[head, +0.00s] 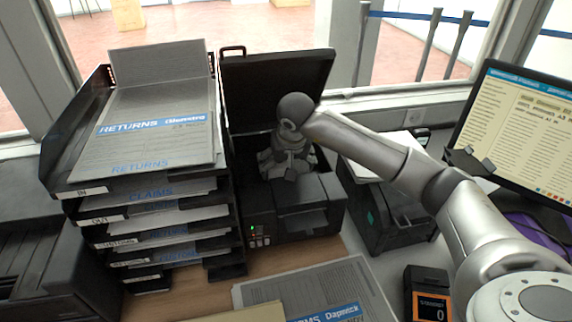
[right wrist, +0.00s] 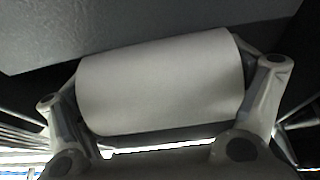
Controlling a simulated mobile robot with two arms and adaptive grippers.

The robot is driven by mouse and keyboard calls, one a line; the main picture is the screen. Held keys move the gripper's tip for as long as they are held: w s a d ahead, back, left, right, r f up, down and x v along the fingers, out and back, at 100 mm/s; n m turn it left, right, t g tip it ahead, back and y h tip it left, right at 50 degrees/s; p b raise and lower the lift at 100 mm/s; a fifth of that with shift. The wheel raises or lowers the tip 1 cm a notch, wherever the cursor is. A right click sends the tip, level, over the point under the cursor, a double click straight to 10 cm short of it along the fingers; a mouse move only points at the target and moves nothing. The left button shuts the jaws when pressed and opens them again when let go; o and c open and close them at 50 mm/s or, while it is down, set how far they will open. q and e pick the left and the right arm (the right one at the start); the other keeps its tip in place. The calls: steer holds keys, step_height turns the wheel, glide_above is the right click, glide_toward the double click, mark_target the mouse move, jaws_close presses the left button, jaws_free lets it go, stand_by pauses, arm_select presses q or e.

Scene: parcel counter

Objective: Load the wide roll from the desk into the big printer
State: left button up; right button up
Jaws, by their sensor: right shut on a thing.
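The big printer (head: 262,236) stands on the desk right of the paper trays, with its black lid (head: 275,80) raised. My right gripper (head: 284,172) is down at the printer's open bay, and its fingertips are hidden in the head view. In the right wrist view my right gripper (right wrist: 160,100) is shut on the wide roll (right wrist: 160,84), a white cylinder held crosswise between the two fingers. A grey surface shows beyond the roll there. Whether the roll touches the bay cannot be told. My left gripper is not in view.
A stack of letter trays (head: 160,212) stands close on the left of the printer. A smaller black printer (head: 385,212) is on its right, beside a monitor (head: 520,125). Papers (head: 315,295) and a handheld device (head: 427,293) lie in front.

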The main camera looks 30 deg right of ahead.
steer(key=o, duration=0.9)
steer(key=shift+o, duration=0.2)
steer(key=v, duration=1.2)
steer(key=shift+a+r, duration=0.1)
